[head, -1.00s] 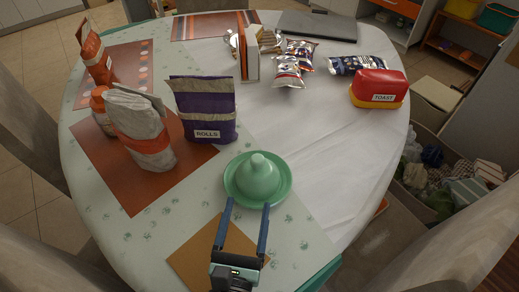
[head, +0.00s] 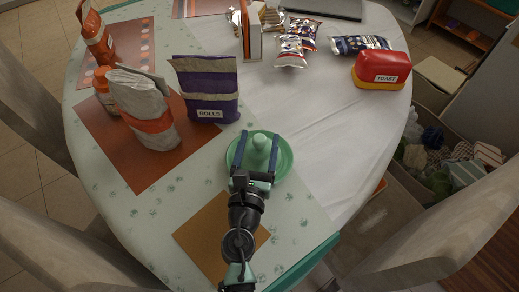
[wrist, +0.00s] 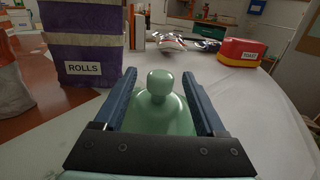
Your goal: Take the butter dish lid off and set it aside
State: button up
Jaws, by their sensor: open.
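The green butter dish has a domed lid with a round knob (head: 260,143) and a round plate (head: 286,162) under it, near the front of the table. The lid also shows in the wrist view (wrist: 165,105), between the two blue fingers. My gripper (head: 258,142) is open, with one finger on each side of the lid's upper part. Gaps show between the fingers and the knob, so nothing is gripped. The lid sits on the plate. My gripper hides the front part of the dish.
A purple rolls bag (head: 208,92) and a grey bag (head: 147,110) stand to the left. A red and yellow toast box (head: 382,70) and snack packets (head: 291,50) are farther back. White cloth right of the dish is clear. An orange-brown mat (head: 210,235) lies in front.

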jog(key=shift+w+d, duration=0.1)
jog(key=shift+w, duration=0.3)
grip_shut()
jog(key=shift+r, duration=0.15)
notch_tip(320, 180, up, 18)
jog(key=p, duration=1.4)
